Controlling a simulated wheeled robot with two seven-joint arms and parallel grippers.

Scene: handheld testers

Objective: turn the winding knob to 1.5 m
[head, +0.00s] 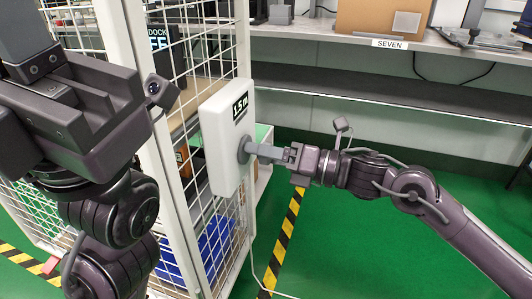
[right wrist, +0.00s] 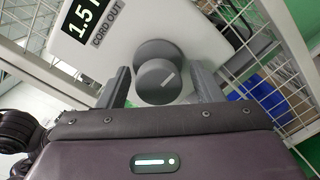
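A white box (head: 219,130) is fixed to the white mesh cage, with a dark display (head: 240,107) reading "1.5 m". In the right wrist view the display (right wrist: 84,15) is partly cut off, with "CORD OUT" below it. The round grey winding knob (right wrist: 157,82) sticks out of the box and has a short white mark; its base shows in the head view (head: 244,150). My right gripper (right wrist: 162,88) has its fingers apart, one on each side of the knob, with gaps visible. My left gripper (head: 24,40) is raised at the upper left, its fingertips cut off.
The mesh cage (head: 247,50) stands left of my right arm, with a blue crate (head: 212,240) low inside. A shelf (head: 330,30) labelled SEVEN runs along the back. A yellow-black floor stripe (head: 283,240) and a thin cord lie below. The green floor at right is clear.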

